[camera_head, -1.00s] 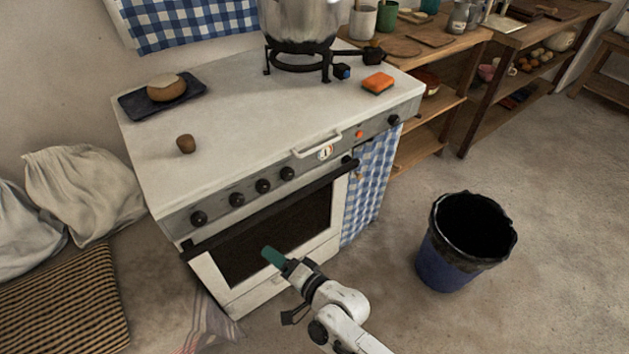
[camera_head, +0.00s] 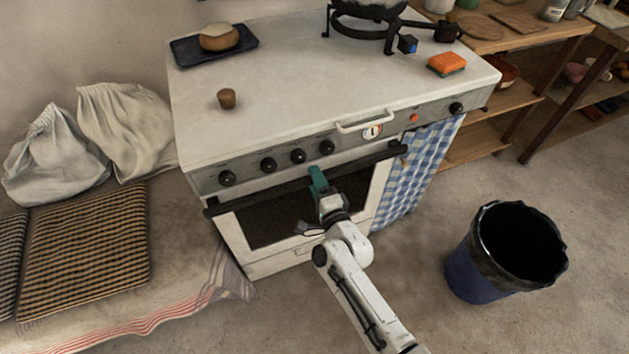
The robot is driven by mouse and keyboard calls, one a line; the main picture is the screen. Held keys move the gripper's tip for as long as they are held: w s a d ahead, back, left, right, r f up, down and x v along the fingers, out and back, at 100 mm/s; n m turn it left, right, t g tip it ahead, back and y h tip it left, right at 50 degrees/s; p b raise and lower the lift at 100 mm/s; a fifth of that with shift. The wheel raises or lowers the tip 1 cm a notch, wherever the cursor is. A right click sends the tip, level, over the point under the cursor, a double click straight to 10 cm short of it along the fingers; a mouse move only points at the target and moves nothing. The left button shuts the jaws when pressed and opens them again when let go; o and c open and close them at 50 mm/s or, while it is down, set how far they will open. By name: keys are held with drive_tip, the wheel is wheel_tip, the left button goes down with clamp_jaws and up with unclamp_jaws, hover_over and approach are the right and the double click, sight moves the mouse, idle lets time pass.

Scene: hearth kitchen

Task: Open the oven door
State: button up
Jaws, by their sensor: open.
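The white oven (camera_head: 285,257) stands against the wall, its door shut. The door has a dark glass window (camera_head: 268,222) and a long black handle bar (camera_head: 262,195) along its top edge. My gripper (camera_head: 317,178) is in front of the door, its green fingers at about the middle of the handle bar. The jaws are open; I cannot tell whether the bar lies between them or whether they touch it. My arm covers the right part of the window.
A blue bin (camera_head: 482,280) with a black liner stands on the floor at right. A checked curtain (camera_head: 415,170) hangs right of the door. A bench with a striped cushion (camera_head: 85,245) is at left. Floor before the oven is partly clear.

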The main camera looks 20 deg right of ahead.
drive_tip(key=shift+w, duration=0.8)
clamp_jaws()
